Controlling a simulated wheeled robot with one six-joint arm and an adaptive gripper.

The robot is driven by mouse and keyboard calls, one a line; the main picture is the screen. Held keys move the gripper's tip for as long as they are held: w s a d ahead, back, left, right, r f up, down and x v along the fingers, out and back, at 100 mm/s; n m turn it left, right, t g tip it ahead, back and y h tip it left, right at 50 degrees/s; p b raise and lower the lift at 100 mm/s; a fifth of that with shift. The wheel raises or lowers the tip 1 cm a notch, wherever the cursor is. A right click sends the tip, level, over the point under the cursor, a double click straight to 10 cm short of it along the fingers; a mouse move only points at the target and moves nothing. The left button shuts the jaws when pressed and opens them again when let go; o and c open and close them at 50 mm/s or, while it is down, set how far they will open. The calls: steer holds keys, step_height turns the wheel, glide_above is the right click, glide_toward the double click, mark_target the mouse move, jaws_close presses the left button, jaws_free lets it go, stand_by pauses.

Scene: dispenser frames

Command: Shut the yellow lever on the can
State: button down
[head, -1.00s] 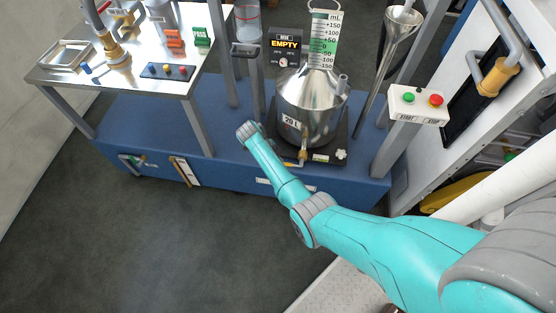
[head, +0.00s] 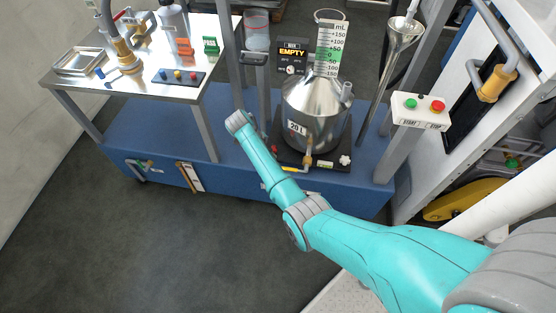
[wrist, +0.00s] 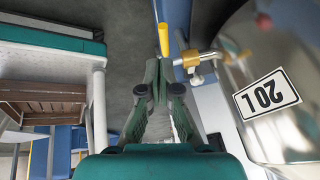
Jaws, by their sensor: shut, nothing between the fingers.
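The can (head: 314,112) is a silver steel vessel with a cone top and a 20 L label, standing on a black base. Its brass valve (head: 308,160) is low on its front, and also shows in the wrist view (wrist: 190,61). The yellow lever (wrist: 164,37) stands out beside the valve in the wrist view, pointing up the picture. My gripper (wrist: 154,72) is shut and empty. Its tips are just below the lever in the picture; I cannot tell whether they touch it. In the head view the gripper is hidden behind my arm.
A blue platform (head: 240,176) carries the can. A steel table (head: 130,84) with fittings stands at left. A funnel (head: 403,33) and a start/stop box (head: 420,110) are at right. A black EMPTY display (head: 291,57) is behind the can. Grey floor in front is clear.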

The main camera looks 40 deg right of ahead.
steer(key=shift+w+a+r, duration=0.45)
steer(key=shift+a+r, duration=0.05)
steer(key=shift+r, duration=0.15)
steer(key=shift+w+a+r, duration=0.45)
steer(key=shift+r, duration=0.2)
steer(key=s+a+f+n+t+y, duration=0.1)
steer(key=s+a+f+n+t, duration=0.2)
steer(key=s+a+f+n, duration=0.45)
steer(key=s+a+f+n+t, duration=0.2)
steer(key=s+f+n+t, duration=0.15)
steer(key=s+f, duration=0.5)
steer(key=s+a+r+n+t+y, duration=0.1)
steer(key=s+a+n, duration=0.15)
steer(key=s, duration=0.25)
steer(key=s+a+r+n+t, duration=0.1)
steer(key=s+r+n+t, duration=0.15)
steer(key=s, duration=0.25)
steer(key=s+a+r+n+t+y, duration=0.2)
steer(key=s+a+r+n+t, duration=0.25)
steer(key=s+r+n, duration=0.65)
steer(key=s+a+r+n+t, duration=0.1)
steer(key=s+r, duration=0.4)
steer(key=r, duration=0.6)
steer(key=s+r+n+t, duration=0.1)
steer(key=s+r, duration=0.4)
steer(key=r, duration=0.7)
steer(key=shift+a+r+n+t, duration=0.3)
steer(key=shift+a+t, duration=0.05)
steer(key=shift+t, duration=0.2)
